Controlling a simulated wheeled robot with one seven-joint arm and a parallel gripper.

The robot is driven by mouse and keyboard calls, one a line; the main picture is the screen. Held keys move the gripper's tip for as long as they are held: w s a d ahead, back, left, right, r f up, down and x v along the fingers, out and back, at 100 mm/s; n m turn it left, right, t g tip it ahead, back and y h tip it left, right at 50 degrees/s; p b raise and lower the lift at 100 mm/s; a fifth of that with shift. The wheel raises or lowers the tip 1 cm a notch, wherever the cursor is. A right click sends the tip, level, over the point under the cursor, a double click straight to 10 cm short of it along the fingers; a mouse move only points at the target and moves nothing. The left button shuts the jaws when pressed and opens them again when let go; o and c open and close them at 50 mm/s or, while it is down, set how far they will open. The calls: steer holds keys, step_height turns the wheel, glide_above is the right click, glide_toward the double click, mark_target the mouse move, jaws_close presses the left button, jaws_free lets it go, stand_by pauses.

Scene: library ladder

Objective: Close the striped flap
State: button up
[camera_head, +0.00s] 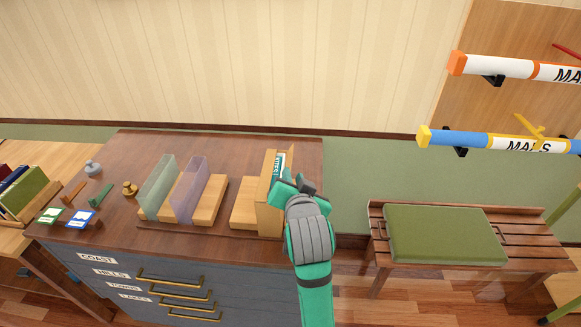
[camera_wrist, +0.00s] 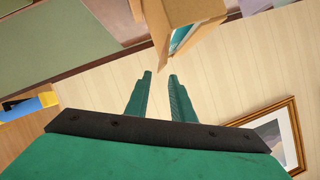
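A tan box (camera_head: 268,206) stands upright at the right end of the cabinet top, with a teal and white piece (camera_head: 281,164) showing at its open right side. In the wrist view the box (camera_wrist: 194,11) is at the top, with a tan flap (camera_wrist: 161,42) standing out from its opening and teal showing inside. I cannot make out stripes on this flap, so I cannot tell if it is the striped one. My gripper (camera_head: 296,188) is just right of the box, partly covering it. In the wrist view its two fingers (camera_wrist: 160,78) are apart and nothing shows between them.
Green (camera_head: 160,188) and purple (camera_head: 190,190) upright panels stand on wooden blocks left of the box. Small stamps and cards lie farther left on the cabinet (camera_head: 140,149). A bench with a green cushion (camera_head: 440,234) is right. Map tubes (camera_head: 495,141) hang on the wall.

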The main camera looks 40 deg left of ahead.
mark_target(290, 166)
steer(key=x, duration=0.7)
steer(key=shift+w+a+f, duration=0.1)
steer(key=shift+w+a, duration=0.05)
steer(key=shift+a, duration=0.1)
jaws_close()
